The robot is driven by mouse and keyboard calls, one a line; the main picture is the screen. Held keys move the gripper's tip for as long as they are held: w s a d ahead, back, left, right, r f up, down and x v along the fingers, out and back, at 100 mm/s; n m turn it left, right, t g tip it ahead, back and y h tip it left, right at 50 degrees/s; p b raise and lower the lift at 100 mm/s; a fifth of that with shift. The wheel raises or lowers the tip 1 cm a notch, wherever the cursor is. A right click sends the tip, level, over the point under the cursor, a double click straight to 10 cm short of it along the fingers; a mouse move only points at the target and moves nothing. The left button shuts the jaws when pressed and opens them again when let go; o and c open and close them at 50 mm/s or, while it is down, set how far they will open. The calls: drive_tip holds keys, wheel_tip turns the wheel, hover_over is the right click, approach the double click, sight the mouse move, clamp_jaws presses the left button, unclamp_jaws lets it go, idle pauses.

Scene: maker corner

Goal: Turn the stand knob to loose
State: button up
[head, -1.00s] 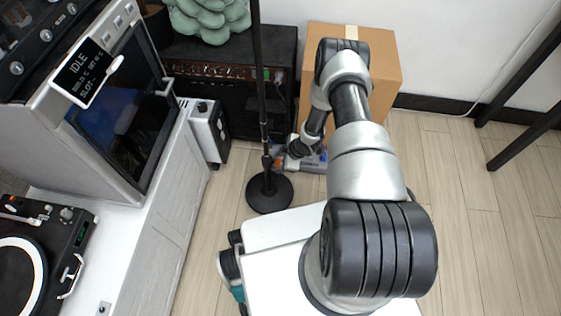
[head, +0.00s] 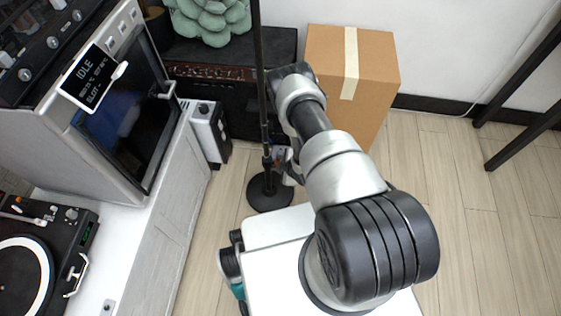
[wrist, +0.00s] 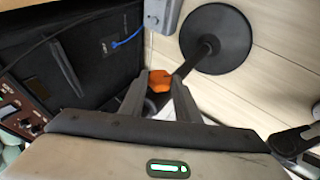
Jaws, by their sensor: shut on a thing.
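The black stand (head: 260,80) rises upright from a round base (head: 268,195) on the floor. In the wrist view its round base (wrist: 216,40) is at the top, with the pole coming toward my fingers. My gripper (head: 280,160) is low at the pole in the head view, partly hidden by my arm. In the wrist view my gripper (wrist: 159,92) has both fingers around the orange stand knob (wrist: 160,80) and is shut on it. Its loose or tight setting cannot be read.
A black amplifier (head: 215,75) stands behind the stand, and a cardboard box (head: 375,70) is to the right. A white cabinet (head: 165,215) with a small grey device (head: 208,130) beside it is at left.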

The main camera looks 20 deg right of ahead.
drive_tip(key=shift+s+a+t, duration=0.1)
drive_tip(key=shift+s+t, duration=0.05)
drive_tip(key=shift+t, duration=0.15)
drive_tip(key=o, duration=1)
drive_tip(key=shift+o, duration=0.2)
